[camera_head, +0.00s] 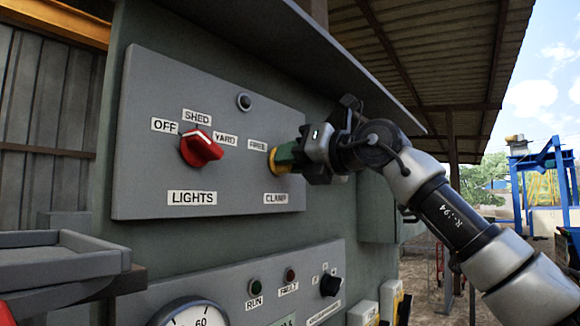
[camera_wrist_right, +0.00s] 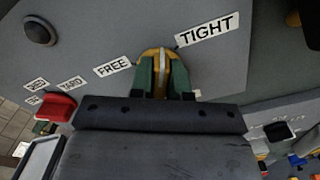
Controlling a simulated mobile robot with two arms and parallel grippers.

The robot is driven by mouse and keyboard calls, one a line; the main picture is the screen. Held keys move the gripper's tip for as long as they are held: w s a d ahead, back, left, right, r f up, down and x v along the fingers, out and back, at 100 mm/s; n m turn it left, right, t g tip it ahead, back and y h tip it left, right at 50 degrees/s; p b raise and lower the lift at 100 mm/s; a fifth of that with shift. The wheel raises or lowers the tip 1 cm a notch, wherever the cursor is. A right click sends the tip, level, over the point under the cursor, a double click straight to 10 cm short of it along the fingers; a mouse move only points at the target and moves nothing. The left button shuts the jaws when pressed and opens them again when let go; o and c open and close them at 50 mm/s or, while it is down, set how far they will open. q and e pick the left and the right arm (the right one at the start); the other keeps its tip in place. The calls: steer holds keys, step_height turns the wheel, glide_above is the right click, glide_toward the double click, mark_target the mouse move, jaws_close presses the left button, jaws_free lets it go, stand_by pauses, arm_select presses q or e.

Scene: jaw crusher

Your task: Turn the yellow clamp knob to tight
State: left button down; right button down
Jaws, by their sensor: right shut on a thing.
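The yellow clamp knob (camera_head: 277,169) is on the grey upper panel, above the CLAMP label (camera_head: 283,198) and right of the FREE label (camera_head: 257,145). My right gripper (camera_head: 287,156) reaches it from the right and hides most of it. In the right wrist view the green fingers of my right gripper (camera_wrist_right: 162,80) are shut on the knob (camera_wrist_right: 155,52), one on each side. The knob's pale pointer line lies between the FREE label (camera_wrist_right: 113,67) and the TIGHT label (camera_wrist_right: 207,29). In the head view the TIGHT label is hidden. My left gripper is not in view.
A red LIGHTS knob (camera_head: 201,149) is left on the same panel, below a dark round button (camera_head: 244,101). A lower panel (camera_head: 230,283) carries a gauge (camera_head: 187,314), lamps and a black knob (camera_head: 330,285). A metal hood (camera_head: 290,40) overhangs the panel. A grey tray (camera_head: 65,262) stands at lower left.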

steer(key=m+b, duration=0.1)
steer(key=m, duration=0.3)
steer(key=shift+d, duration=0.1)
steer(key=shift+m+b, duration=0.5)
steer(key=shift+m, duration=0.5)
steer(key=c, duration=1.1)
jaws_free()
steer(key=shift+w, duration=0.1)
steer(key=shift+f, duration=0.1)
steer(key=b+v, duration=0.5)
steer(key=v, duration=0.6)
